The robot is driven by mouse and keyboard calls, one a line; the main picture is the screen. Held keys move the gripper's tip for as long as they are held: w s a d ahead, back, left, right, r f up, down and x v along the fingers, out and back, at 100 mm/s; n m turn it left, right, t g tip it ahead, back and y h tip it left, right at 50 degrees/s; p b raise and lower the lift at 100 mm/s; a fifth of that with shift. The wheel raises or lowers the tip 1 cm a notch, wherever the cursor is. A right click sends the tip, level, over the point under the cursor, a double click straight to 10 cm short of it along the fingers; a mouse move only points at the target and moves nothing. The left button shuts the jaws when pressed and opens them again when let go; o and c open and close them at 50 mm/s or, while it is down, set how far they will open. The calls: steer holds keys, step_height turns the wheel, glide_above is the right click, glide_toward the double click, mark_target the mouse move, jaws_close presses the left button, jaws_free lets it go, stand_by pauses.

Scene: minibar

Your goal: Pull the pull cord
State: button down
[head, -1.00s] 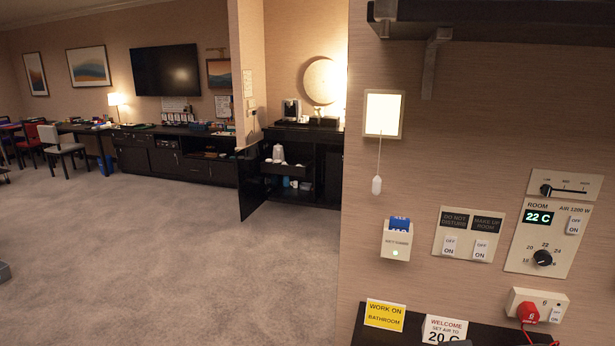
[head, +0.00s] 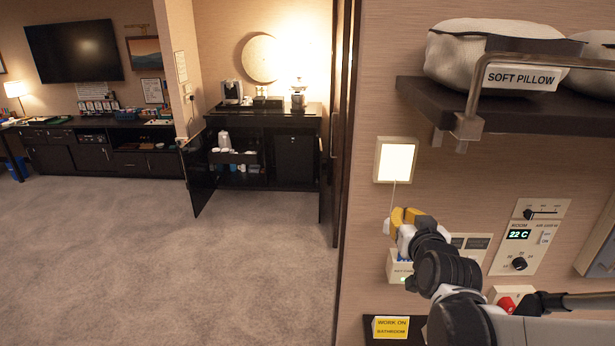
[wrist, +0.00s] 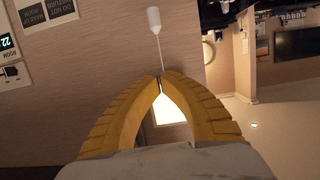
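The pull cord (head: 393,196) hangs from a lit square wall lamp (head: 396,160). In the head view its lower part is hidden by my gripper (head: 403,217). In the wrist view, turned upside down, the cord (wrist: 159,52) runs from its white end knob (wrist: 153,20) to where my yellow fingertips (wrist: 160,80) meet. The fingers are shut with the cord at their tips, between the knob and the lamp. The bright lamp (wrist: 170,108) shows through the gap behind the fingertips.
A shelf (head: 520,108) with pillows (head: 490,50) juts out above my arm. A key card holder (head: 398,267), partly hidden, is below the gripper. A room control panel (head: 528,236) is to the right. Open carpet (head: 200,270) lies to the left.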

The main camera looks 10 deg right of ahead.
glide_above(388, 227)
steer(key=s, duration=0.1)
step_height(388, 227, down, 2)
steer(key=shift+w+d+f+b, duration=0.15)
steer(key=shift+f+b, duration=0.1)
steer(key=shift+f, duration=0.5)
steer(key=shift+w+d+f+b, duration=0.1)
steer(key=shift+d+f+b, duration=0.1)
steer(key=shift+f, duration=0.55)
steer(key=shift+w+d+f+b, duration=0.15)
steer(key=shift+f+b, duration=0.1)
steer(key=shift+f, duration=0.5)
